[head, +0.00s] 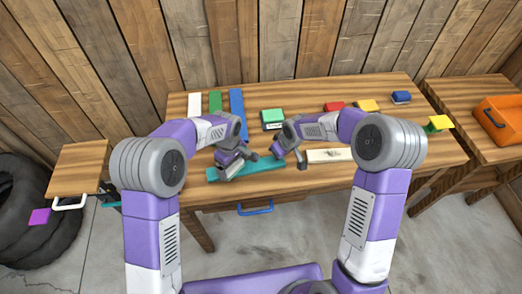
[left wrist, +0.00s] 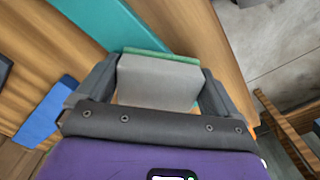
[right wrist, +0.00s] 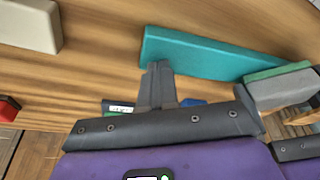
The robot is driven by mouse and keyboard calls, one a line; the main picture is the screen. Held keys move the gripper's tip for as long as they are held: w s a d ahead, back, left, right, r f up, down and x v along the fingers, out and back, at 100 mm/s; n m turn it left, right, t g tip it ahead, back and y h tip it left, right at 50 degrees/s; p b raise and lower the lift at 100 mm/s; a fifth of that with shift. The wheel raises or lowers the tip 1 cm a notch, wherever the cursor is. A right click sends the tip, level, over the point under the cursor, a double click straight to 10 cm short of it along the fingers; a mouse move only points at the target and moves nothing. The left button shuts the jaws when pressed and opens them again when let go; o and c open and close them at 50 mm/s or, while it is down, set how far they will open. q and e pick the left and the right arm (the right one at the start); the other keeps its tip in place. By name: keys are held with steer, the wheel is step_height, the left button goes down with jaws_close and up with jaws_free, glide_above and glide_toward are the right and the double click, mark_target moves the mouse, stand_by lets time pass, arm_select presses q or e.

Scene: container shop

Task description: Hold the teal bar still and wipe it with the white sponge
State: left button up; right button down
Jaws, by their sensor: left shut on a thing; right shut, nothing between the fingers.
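The teal bar (head: 258,168) lies near the front edge of the wooden table. It also shows in the left wrist view (left wrist: 105,25) and the right wrist view (right wrist: 215,55). My left gripper (head: 232,170) is shut on the white sponge (left wrist: 158,82), a greyish-white block with a thin green layer. It holds the sponge by the teal bar's left part; whether they touch is hard to tell. The sponge also shows in the right wrist view (right wrist: 280,88). My right gripper (right wrist: 160,80) is shut and empty, its tips by the bar's other end.
A cream bar (head: 330,155) lies right of the teal bar. White, green and blue bars (head: 237,103) lie at the back left. Green, red, yellow and blue blocks (head: 401,97) stand along the back. An orange toolbox (head: 497,120) is on the right-hand table.

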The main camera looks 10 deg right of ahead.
mark_target(244, 168)
arm_select(q)
steer(key=shift+s+a+f, duration=0.1)
steer(key=shift+a, duration=1)
steer(key=shift+s+a, duration=0.1)
steer(key=shift+a, duration=1)
arm_select(e)
steer(key=shift+s+f, duration=0.25)
steer(key=shift+f, duration=0.1)
arm_select(q)
steer(key=shift+w+d+f, duration=0.1)
steer(key=shift+d+f, duration=0.05)
steer(key=shift+d, duration=2)
steer(key=shift+w+d, duration=0.15)
steer(key=shift+d, duration=1.8)
steer(key=shift+r, duration=0.2)
steer(key=shift+r, duration=3)
steer(key=shift+a, duration=0.1)
steer(key=shift+w, duration=0.1)
arm_select(e)
steer(key=shift+r, duration=0.15)
